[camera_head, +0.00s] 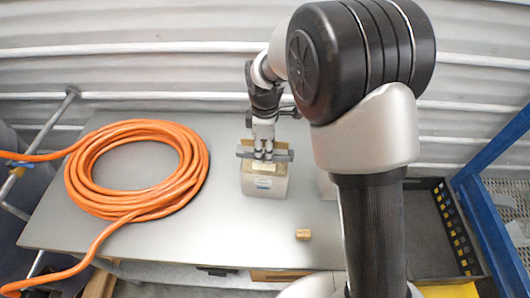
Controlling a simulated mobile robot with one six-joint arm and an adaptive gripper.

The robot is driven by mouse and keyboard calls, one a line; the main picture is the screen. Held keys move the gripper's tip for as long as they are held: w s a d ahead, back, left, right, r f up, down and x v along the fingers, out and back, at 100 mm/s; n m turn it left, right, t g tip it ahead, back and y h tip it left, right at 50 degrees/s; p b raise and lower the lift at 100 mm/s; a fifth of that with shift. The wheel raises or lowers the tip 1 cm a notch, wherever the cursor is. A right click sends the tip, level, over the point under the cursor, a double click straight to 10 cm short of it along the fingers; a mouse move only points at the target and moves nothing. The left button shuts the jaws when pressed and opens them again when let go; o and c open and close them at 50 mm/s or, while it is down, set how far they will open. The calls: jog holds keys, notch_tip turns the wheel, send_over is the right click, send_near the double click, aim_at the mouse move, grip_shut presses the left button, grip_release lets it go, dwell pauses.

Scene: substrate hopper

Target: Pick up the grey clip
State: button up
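A long grey bar, which looks like the grey clip (244,153), lies level across the upper part of an open-topped beige box or bag (265,184) on the grey table. My gripper (264,156) points down at the middle of the bar, its two fingertips close together and overlapping it in the picture. I cannot tell whether the fingers grip the bar or only touch it, nor whether the bar rests on the container or hangs just above it. My fingers hide the bar's middle.
A coiled orange hose (135,205) covers the left of the table (222,225). A small wooden block (303,234) sits near the front edge. A pale object beside the container is partly hidden by my arm. A black crate (425,235) and blue frame (487,190) stand at right.

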jog(key=c, duration=0.6)
jog(key=shift+c, duration=0.2)
notch_tip(320, 180, up, 27)
jog(key=p, duration=1)
dwell(0.4)
